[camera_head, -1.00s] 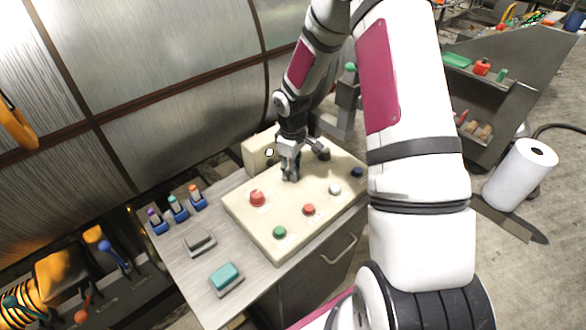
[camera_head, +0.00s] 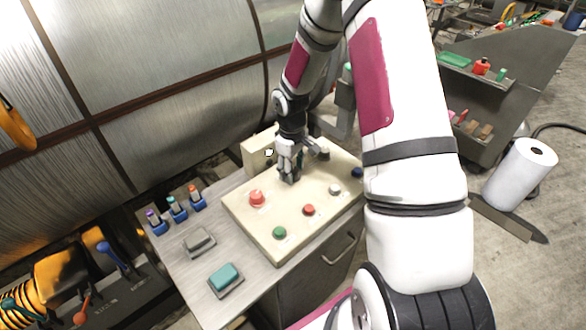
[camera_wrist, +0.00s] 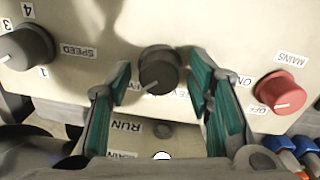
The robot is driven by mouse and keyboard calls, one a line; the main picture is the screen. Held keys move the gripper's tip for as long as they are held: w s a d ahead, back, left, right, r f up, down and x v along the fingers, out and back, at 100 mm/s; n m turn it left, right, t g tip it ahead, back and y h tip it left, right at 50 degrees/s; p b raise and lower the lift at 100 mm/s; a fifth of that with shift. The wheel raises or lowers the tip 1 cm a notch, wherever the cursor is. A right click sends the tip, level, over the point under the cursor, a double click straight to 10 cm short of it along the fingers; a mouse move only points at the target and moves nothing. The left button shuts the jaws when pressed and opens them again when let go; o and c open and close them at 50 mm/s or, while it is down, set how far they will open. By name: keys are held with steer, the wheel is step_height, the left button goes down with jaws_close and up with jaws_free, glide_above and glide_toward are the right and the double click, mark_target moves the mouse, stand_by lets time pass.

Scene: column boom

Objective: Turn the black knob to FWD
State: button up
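The black knob (camera_wrist: 158,70) is in the middle of the wrist view, on the cream control panel (camera_head: 290,238). Its white pointer line points down and slightly left in that view. The small labels beside the knob are partly covered by my fingers, so I cannot read FWD clearly. My gripper (camera_wrist: 160,88) is open, with one green-padded finger on each side of the knob and a visible gap to it on both sides. In the head view my gripper (camera_head: 290,180) is down at the panel and hides the knob.
A red MAINS knob (camera_wrist: 282,92) and a dark grey SPEED knob (camera_wrist: 25,47) flank the black knob. Red, green, white and blue buttons, including the green one (camera_head: 279,232), sit on the panel. Blue holders (camera_head: 178,210) stand left of it.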

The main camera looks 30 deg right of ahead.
step_height(320, 180, up, 12)
steer(key=shift+a, duration=0.2)
stand_by(0.6)
steer(key=shift+s, duration=0.1)
steer(key=s+a+r+m+t+h, duration=0.1)
steer(key=s+a+r, duration=0.2)
steer(key=s+r, duration=0.35)
steer(key=s+a+r+m+t, duration=0.1)
steer(key=s+a+r, duration=0.25)
steer(key=r, duration=0.65)
steer(key=s+a+r+t, duration=0.1)
steer(key=s+a+r, duration=0.1)
steer(key=s, duration=0.2)
steer(key=s+a+r+m+t+y, duration=0.1)
steer(key=s+a+r, duration=0.1)
steer(key=s, duration=0.3)
steer(key=s+a+r+m+t, duration=0.1)
steer(key=s+a+r, duration=0.1)
steer(key=s, duration=0.3)
steer(key=shift+s+a+r, duration=0.15)
steer(key=shift+s, duration=0.05)
